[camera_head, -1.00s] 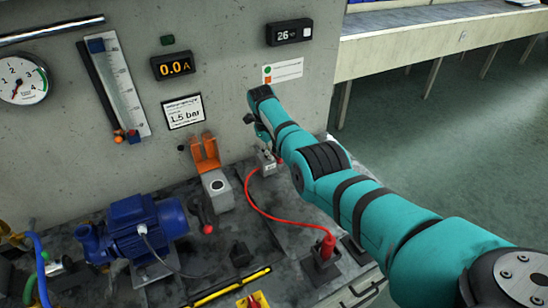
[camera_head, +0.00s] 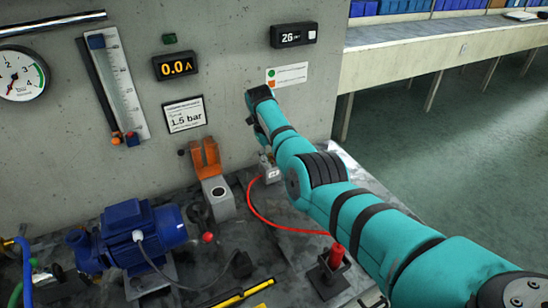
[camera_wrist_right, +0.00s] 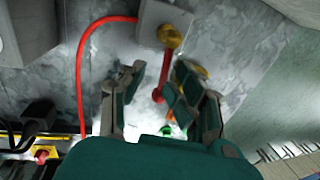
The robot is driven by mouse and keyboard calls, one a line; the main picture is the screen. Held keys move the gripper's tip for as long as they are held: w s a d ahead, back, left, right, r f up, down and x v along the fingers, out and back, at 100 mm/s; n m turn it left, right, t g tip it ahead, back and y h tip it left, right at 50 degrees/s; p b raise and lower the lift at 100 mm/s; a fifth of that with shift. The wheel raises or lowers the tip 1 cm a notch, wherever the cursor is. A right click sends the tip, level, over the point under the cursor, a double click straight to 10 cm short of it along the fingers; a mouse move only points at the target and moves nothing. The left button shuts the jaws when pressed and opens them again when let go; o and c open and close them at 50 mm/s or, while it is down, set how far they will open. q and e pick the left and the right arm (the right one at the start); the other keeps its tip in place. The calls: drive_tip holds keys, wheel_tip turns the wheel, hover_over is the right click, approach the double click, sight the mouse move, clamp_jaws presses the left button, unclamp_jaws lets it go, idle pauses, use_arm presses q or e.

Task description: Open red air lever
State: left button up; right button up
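The red air lever (camera_wrist_right: 159,92) shows in the right wrist view as a thin red rod running down from a brass fitting (camera_wrist_right: 170,35) on a grey block. My right gripper (camera_wrist_right: 158,72) is open, with the lever in the gap between its two fingers in the picture. I cannot tell whether a finger touches it. In the head view the grey valve block (camera_head: 269,172) stands near the wall, and my right arm hides the lever and most of the gripper. My left gripper is not in view.
A red hose (camera_head: 262,215) curves from the block to the right. A blue pump (camera_head: 135,236), an orange-handled grey unit (camera_head: 219,200) and a red-handled black base (camera_head: 328,275) stand on the bench. The concrete wall with a gauge (camera_head: 21,75) rises behind.

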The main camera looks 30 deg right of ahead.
drive_tip(key=a+r+p, duration=0.2)
drive_tip(key=r+p, duration=0.7)
drive_tip(key=r, duration=0.1)
drive_tip(key=a+r+p, duration=0.2)
drive_tip(key=r+p, duration=0.7)
drive_tip(key=r, duration=0.1)
drive_tip(key=shift+s, duration=0.35)
idle(0.9)
drive_tip(key=shift+d+f, duration=0.1)
idle(0.3)
